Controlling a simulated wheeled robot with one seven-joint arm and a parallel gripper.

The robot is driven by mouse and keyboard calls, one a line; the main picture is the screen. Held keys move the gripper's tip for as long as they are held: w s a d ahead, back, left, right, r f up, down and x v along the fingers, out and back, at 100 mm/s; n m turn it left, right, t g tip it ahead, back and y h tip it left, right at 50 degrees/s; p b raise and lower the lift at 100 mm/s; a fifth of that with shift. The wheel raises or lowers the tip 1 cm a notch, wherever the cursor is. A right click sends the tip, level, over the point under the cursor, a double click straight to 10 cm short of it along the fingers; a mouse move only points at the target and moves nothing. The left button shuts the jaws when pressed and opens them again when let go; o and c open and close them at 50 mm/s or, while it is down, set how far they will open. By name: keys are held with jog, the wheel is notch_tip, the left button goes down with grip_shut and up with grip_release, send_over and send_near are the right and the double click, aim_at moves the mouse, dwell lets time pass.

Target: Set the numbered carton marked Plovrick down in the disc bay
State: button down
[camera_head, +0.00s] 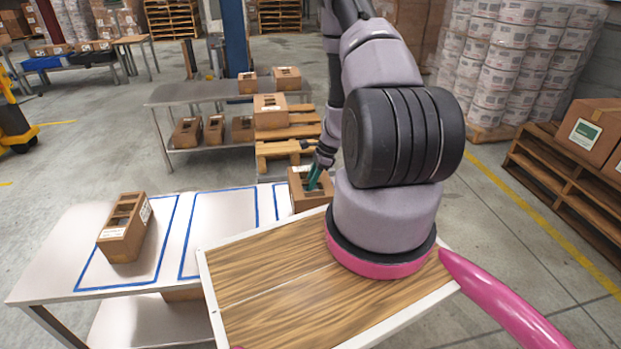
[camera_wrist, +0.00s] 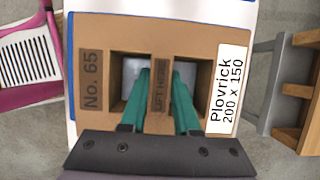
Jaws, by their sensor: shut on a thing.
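My gripper (camera_wrist: 158,92) has its green fingers on either side of the middle bar of the Plovrick carton (camera_wrist: 205,55), shut on the bar marked LIFT HERE. The brown carton has two openings, a "No. 65" mark and a white label "Plovrick 200 x 150". In the head view the carton (camera_head: 309,198) is upright at the right part of the pale table, with my gripper (camera_head: 316,178) in its top. I cannot tell whether it touches the table. Blue-taped bays mark the table: the middle bay (camera_head: 220,220) is empty. No disc mark is legible.
Another carton (camera_head: 125,230) stands in the left taped bay. Behind, a grey table (camera_head: 195,93) bears several cartons, beside a stacked pallet (camera_head: 290,133) with a carton on it. White tubs (camera_head: 505,65) and a brown pallet stack (camera_head: 560,180) stand to the right.

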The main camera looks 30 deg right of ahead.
aim_at(323, 179)
jog(key=shift+f, duration=2.3)
jog(key=shift+f, duration=0.2)
jog(key=c, duration=0.6)
grip_release()
jog(key=shift+o, duration=0.2)
jog(key=shift+f, duration=0.1)
jog(key=v, duration=1)
jog(key=shift+d+r, duration=0.15)
jog(key=shift+r, duration=0.25)
